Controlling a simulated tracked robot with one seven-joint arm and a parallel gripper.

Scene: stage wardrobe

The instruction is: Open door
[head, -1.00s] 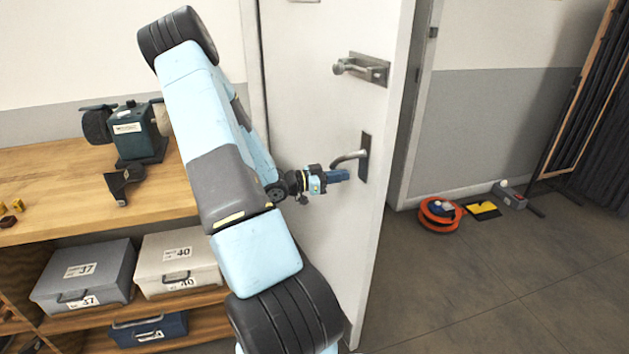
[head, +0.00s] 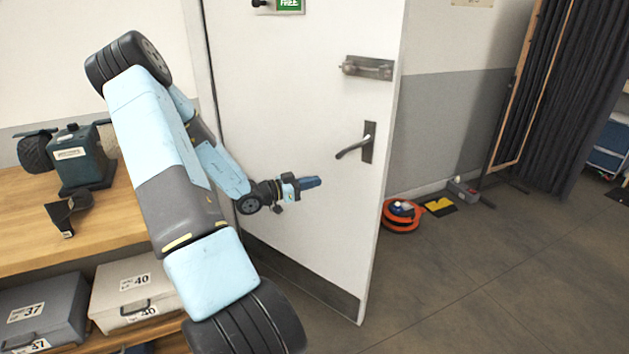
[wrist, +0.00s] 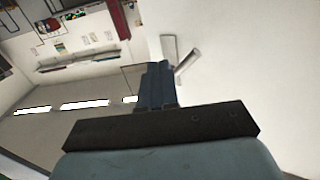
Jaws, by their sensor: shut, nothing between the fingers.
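The white door (head: 290,80) stands partly open, its free edge and lower corner jutting out over the floor. A lever handle (head: 352,148) on a dark plate (head: 369,142) is near its free edge, with a latch fitting (head: 366,68) above. My gripper (head: 311,183) is shut and empty in front of the door, below and left of the lever, apart from it. In the wrist view, my shut fingers (wrist: 158,85) point toward the door, with the lever (wrist: 187,62) just beyond and right of them.
A wooden bench (head: 25,215) with a dark machine (head: 80,158) and storage boxes below (head: 135,290) stands at left. An orange cable reel (head: 402,215) and a yellow-black item (head: 438,206) lie on the floor beyond the door edge.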

